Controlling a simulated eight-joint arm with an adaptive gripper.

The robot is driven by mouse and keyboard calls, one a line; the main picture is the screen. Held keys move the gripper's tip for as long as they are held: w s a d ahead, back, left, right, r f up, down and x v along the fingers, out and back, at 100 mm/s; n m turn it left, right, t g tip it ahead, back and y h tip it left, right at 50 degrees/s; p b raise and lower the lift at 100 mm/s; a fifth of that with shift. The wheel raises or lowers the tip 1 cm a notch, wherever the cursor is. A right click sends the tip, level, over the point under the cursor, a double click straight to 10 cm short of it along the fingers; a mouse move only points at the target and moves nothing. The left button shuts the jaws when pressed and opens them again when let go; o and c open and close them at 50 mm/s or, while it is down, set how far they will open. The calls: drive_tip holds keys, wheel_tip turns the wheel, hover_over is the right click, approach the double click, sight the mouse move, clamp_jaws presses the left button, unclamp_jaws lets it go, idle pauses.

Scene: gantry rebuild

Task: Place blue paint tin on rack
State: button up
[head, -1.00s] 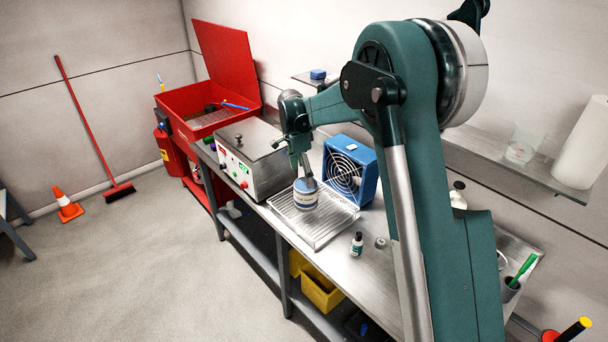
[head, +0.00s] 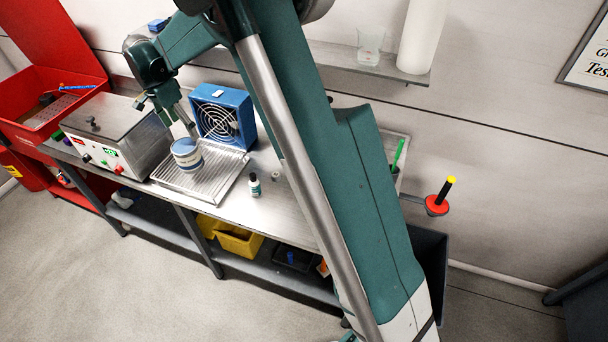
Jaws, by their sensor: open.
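The blue paint tin (head: 186,160), with a pale label band, stands upright on the ribbed metal rack (head: 216,182), toward its back left part. My gripper (head: 190,134) is open and reaches down from the upper left to the tin's top. A finger shows just above and behind the tin's rim. The other finger is not clearly visible, and I cannot tell whether either touches the tin.
A blue fan unit (head: 222,118) stands behind the rack, and a metal-lidded box with knobs (head: 116,135) is to its left. A small dark bottle (head: 255,185) stands right of the rack. Yellow bins (head: 240,241) sit on the lower shelf.

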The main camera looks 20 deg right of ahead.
drive_tip(key=s+d+r+n+t+y, duration=0.1)
drive_tip(key=s+d+r+n, duration=0.2)
drive_tip(key=s+d+r, duration=0.6)
drive_tip(key=s+d+r+n+t, duration=0.25)
drive_tip(key=s+d+r, duration=0.4)
drive_tip(key=s, duration=0.55)
drive_tip(key=s+d+f+n+t, duration=0.1)
drive_tip(key=s+d+n, duration=0.1)
drive_tip(key=s, duration=0.6)
drive_tip(key=s+d+f+n, duration=0.2)
drive_tip(key=s+d, duration=0.2)
drive_tip(key=s, duration=0.5)
drive_tip(key=s+d+f+n+t, duration=0.1)
drive_tip(key=s+d+n, duration=0.2)
drive_tip(key=s, duration=0.6)
drive_tip(key=shift+d+f+t, duration=0.2)
drive_tip(key=shift+f+t, duration=0.05)
drive_tip(key=shift+t, duration=0.1)
